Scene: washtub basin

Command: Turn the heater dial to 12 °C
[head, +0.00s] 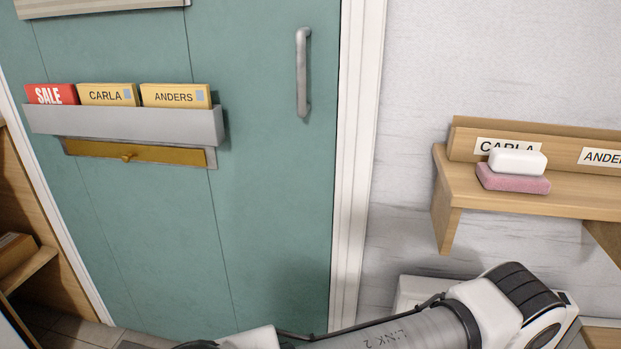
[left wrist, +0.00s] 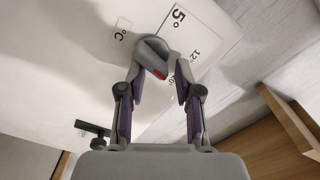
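The heater dial (left wrist: 152,55) is a grey knob with a red mark on the pale heater face (left wrist: 75,60) in the left wrist view. The red mark is at the knob's lower right end in that picture. A printed scale panel (left wrist: 195,35) beside it reads "5°", "12°" and a smaller, partly hidden figure. My left gripper (left wrist: 159,70) is open, with its fingertips on either side of the knob's near end. The right fingertip shows a small gap; whether the left one touches cannot be told. My right gripper is in neither view.
A wooden shelf (head: 545,197) with white soap (head: 517,161) on a pink sponge (head: 512,178) is on the right wall. A teal door (head: 265,200) with a mail holder (head: 130,124) is at left. A white box (head: 418,290) is partly hidden behind my arm.

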